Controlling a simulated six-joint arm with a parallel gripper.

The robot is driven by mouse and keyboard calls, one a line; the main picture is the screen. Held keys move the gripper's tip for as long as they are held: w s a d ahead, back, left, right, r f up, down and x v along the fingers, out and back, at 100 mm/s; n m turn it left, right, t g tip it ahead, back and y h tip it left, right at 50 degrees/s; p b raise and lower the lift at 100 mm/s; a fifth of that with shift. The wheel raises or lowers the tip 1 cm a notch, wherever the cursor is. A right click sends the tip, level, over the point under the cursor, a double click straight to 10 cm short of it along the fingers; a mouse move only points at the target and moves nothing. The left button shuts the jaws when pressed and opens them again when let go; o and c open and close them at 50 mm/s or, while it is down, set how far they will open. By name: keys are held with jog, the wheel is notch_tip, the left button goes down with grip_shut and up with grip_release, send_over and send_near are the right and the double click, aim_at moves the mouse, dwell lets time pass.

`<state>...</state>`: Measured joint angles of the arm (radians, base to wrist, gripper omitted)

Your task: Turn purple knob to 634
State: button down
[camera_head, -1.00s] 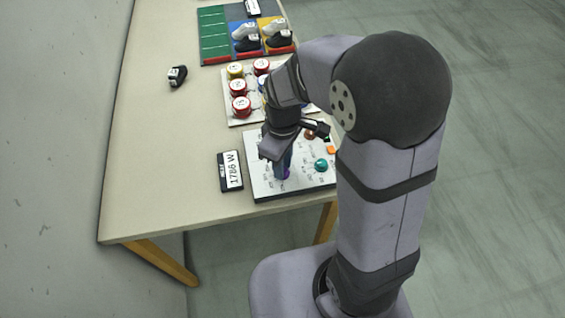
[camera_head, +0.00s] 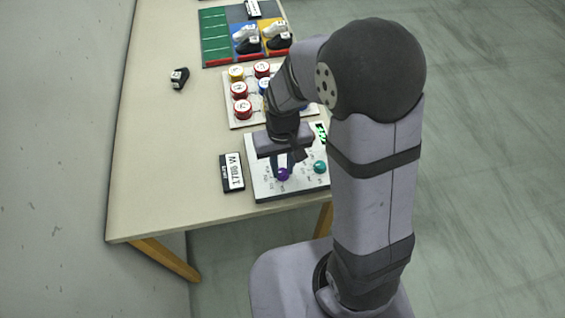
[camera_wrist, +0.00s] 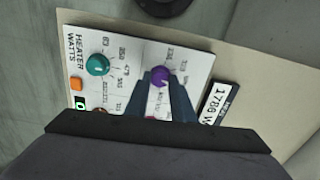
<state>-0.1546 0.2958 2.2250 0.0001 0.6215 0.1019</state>
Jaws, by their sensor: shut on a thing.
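The purple knob (camera_head: 283,175) sits on a white panel (camera_head: 262,189) lettered "HEATER WATTS" in the wrist view. In that view the purple knob (camera_wrist: 159,75) is between my two dark fingers. My gripper (camera_head: 284,167) points down and is shut on the knob. The fingers hide its sides and part of the dial numbers around it. The knob's pointer setting is too small to tell.
A teal knob (camera_wrist: 97,65) and an orange button (camera_wrist: 77,84) are on the same panel. A lit green display (camera_head: 320,132) is partly hidden. Red, yellow and blue buttons (camera_head: 242,109) sit behind.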

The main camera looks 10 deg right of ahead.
aim_at(282, 171)
jog(key=m+p, duration=0.1)
jog(key=m, duration=0.5)
jog(key=shift+p, duration=0.4)
jog(key=shift+m, duration=0.3)
jog(key=c, duration=1.5)
grip_release()
jog(key=shift+r+b, duration=0.4)
jog(key=shift+r, duration=3.3)
